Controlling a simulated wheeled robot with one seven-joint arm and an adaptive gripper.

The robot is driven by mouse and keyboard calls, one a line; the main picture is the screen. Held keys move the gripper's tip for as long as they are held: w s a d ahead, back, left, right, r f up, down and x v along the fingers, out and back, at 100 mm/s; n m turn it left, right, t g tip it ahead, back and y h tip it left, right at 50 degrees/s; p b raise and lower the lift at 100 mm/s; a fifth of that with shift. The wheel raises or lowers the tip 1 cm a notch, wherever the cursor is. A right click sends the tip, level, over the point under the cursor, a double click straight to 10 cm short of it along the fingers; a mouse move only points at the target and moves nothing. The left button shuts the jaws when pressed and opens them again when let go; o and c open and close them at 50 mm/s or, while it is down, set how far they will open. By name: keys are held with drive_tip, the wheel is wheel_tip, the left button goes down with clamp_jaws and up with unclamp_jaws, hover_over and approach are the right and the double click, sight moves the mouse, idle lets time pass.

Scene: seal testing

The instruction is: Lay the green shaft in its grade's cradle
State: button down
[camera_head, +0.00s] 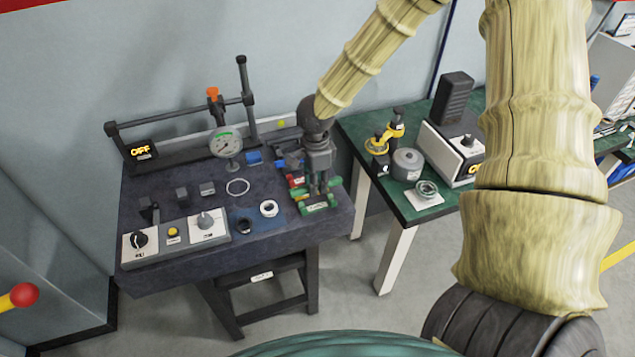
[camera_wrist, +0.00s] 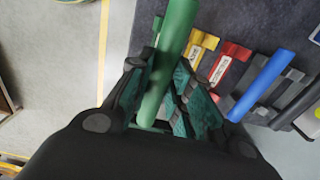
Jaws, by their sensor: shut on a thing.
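My gripper (camera_head: 320,184) is shut on the green shaft, at the front right of the dark bench. The green shaft (camera_wrist: 172,55) runs lengthwise between the fingers in the wrist view and out past the top edge. In the head view, my gripper is just above a green cradle (camera_head: 320,207); I cannot tell whether the shaft touches it. A red cradle (camera_head: 298,182) lies behind the green one and also shows in the wrist view (camera_wrist: 230,66). A yellow cradle (camera_wrist: 202,45) is beside the red one. Most of the green cradle is hidden in the wrist view.
A blue shaft (camera_wrist: 260,86) lies across dark supports beside the red cradle. A gauge (camera_head: 225,145) stands at the back of the bench (camera_head: 190,260). A white ring (camera_head: 268,208) and control boxes (camera_head: 206,223) are left of my gripper. A green-topped table (camera_head: 410,205) stands right.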

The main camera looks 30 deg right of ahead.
drive_tip(key=shift+s+d+f+b, duration=0.1)
drive_tip(key=shift+s+f+b, duration=0.15)
drive_tip(key=shift+f+b, duration=1.1)
drive_tip(key=shift+f, duration=0.75)
drive_tip(key=shift+f, duration=0.55)
drive_tip(key=c, duration=1.2)
unclamp_jaws()
wheel_tip(320, 180, up, 12)
